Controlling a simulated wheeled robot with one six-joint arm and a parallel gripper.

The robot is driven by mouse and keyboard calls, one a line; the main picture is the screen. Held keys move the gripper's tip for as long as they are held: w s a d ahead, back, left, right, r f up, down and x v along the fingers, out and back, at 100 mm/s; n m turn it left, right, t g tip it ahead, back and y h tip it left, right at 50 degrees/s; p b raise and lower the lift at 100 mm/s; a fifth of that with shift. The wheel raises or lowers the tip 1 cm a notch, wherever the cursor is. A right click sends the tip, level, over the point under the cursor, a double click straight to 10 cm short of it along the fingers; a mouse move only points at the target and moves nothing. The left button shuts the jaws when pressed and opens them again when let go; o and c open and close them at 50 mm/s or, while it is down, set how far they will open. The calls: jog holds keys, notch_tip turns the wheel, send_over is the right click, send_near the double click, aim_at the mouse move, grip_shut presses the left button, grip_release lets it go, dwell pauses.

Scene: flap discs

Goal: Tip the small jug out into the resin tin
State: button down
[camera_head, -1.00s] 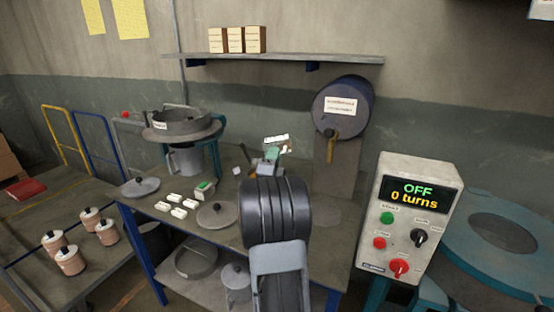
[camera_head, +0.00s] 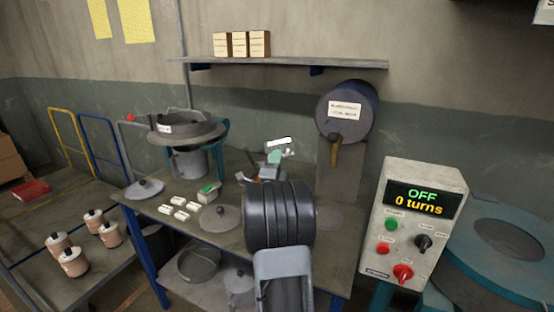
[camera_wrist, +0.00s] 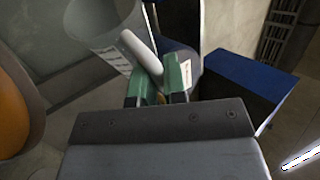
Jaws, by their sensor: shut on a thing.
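My gripper (camera_wrist: 160,92) has green fingertips shut on a pale rod-like handle (camera_wrist: 140,50). This handle seems to belong to a grey, see-through-looking jug (camera_wrist: 100,22) with a white label, at the upper left in the wrist view. The jug looks tilted; its contents do not show. In the head view my gripper (camera_head: 272,158) is over the back of the workbench, and my arm hides most of what it holds. I cannot identify the resin tin for sure. A rounded blue-grey thing with a white label (camera_wrist: 188,68) stands partly hidden behind the right fingertip.
A labelled drum (camera_head: 345,112) with a tap is at the back right. A sieve stand (camera_head: 187,130) with a grey pot (camera_head: 188,162) is at left. A control box (camera_head: 412,225) reads OFF, 0 turns. Lids (camera_head: 220,218) and small white blocks (camera_head: 180,210) lie on the bench.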

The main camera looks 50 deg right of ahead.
jog(key=shift+f+h, duration=0.1)
jog(key=shift+h, duration=0.2)
jog(key=shift+s+d+f+m+g+y+p, duration=0.1)
jog(key=shift+f+m+g+y+p, duration=0.95)
jog(key=shift+m, duration=2.85)
jog(key=shift+s+f+m+g+y+p, duration=0.15)
jog(key=shift+m+g+y+p, duration=1.6)
jog(key=shift+m, duration=2.15)
jog(key=shift+d+f+m+g+y+p, duration=0.1)
jog(key=shift+f+m+g+y+p, duration=0.65)
jog(key=shift+m+g+y, duration=2.2)
jog(key=shift+a+r+m+t+h, duration=0.1)
jog(key=shift+m+t+h, duration=0.55)
jog(key=shift+m+h, duration=0.45)
